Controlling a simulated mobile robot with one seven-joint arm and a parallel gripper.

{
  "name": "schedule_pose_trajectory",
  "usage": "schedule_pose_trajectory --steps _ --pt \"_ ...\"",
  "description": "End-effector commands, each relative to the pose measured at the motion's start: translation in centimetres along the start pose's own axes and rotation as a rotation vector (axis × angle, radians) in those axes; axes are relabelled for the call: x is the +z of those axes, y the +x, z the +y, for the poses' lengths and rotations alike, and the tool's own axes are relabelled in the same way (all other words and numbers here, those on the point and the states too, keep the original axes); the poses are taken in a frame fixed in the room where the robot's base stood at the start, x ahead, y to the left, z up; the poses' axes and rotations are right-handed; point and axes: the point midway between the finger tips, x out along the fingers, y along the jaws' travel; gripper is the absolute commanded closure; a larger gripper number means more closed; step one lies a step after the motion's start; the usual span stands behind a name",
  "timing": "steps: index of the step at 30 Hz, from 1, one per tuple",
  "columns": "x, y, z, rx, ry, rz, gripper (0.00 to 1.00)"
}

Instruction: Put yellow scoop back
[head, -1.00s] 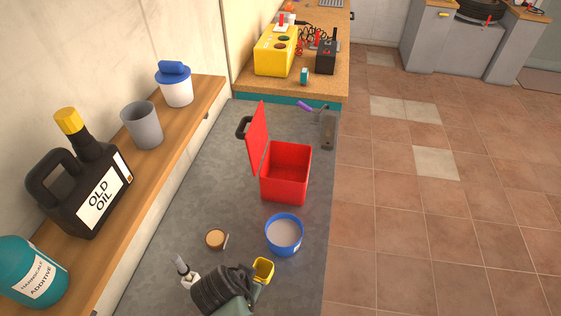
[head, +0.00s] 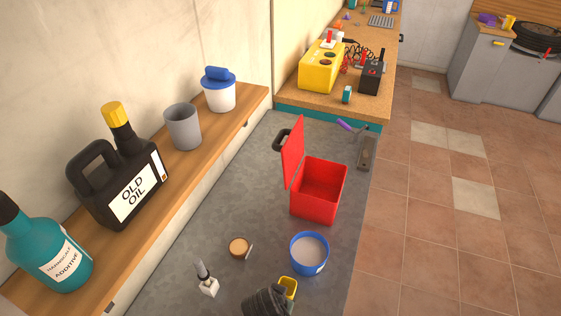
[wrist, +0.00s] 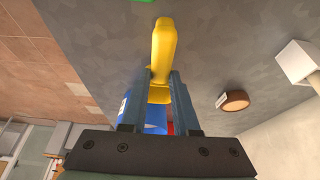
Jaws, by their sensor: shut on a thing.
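The yellow scoop (head: 289,287) shows at the bottom of the head view, partly hidden by my dark wrist. In the wrist view the yellow scoop (wrist: 163,50) stands between the two fingers of my gripper (wrist: 160,82), which is shut on it. The scoop appears raised over the grey counter. A blue tub (head: 310,254) with pale contents stands open just beyond the scoop in the head view. Part of the blue tub (wrist: 153,118) shows behind the fingers in the wrist view. My fingertips are hidden in the head view.
An open red box (head: 319,190) stands beyond the tub. A small round brown-topped object (head: 239,247) and a white brush-like item (head: 207,283) lie to the left. The wooden shelf (head: 215,128) holds bottles and cups. The grey counter (head: 240,190) is clear between shelf and box.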

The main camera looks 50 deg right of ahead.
Motion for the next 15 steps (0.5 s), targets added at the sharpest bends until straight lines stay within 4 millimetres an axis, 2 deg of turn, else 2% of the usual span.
schedule_pose_trajectory --steps 4,15 --pt "0.43 1.04 0.02 0.000 0.001 0.000 1.00" --pt "0.63 1.47 0.02 0.000 0.001 0.000 1.00"
